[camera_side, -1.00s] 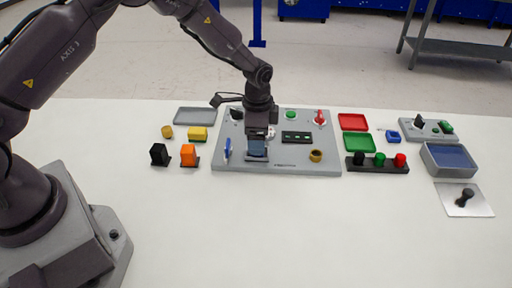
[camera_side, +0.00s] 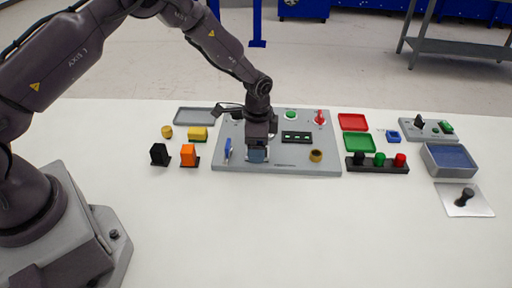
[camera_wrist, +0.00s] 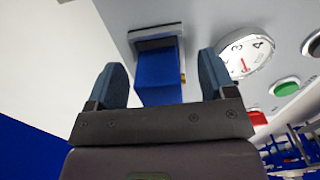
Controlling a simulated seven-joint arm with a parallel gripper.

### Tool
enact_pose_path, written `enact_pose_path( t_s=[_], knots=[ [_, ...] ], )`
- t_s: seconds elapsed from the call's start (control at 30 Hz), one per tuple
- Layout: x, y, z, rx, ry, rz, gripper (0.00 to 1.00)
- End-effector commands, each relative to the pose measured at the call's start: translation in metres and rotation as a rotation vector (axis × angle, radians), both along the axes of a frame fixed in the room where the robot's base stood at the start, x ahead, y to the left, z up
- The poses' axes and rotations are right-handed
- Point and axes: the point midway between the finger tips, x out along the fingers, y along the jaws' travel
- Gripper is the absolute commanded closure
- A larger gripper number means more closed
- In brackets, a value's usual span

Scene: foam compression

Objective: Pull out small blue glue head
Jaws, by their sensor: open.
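A blue block (camera_wrist: 158,78), which looks like the glue head, sits in a grey mount (camera_wrist: 155,33) on the grey board in the wrist view. My gripper (camera_wrist: 160,64) is open, with one dark blue finger on each side of the block. A gap shows between each finger and the block. In the side view my gripper (camera_side: 257,157) points down over the left half of the board (camera_side: 300,164). There the gripper hides the block. Whether the fingertips touch the board cannot be told.
A blue upright piece (camera_side: 228,149) stands on the board just left of my gripper. A white dial (camera_wrist: 245,58) lies to the right in the wrist view. The front table is clear.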

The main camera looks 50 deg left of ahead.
Motion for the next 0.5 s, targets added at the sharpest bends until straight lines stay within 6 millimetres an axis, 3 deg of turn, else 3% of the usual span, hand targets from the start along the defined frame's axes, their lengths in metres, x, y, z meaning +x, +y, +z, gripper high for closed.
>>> enact_pose_path(
  t_s=[0.43, 0.5],
  knots=[
    [0.0, 0.0001, 0.0, 0.001, 0.001, 0.0, 0.23],
    [0.0001, 0.0002, 0.0, 0.001, 0.001, 0.0, 0.4]
  ],
)
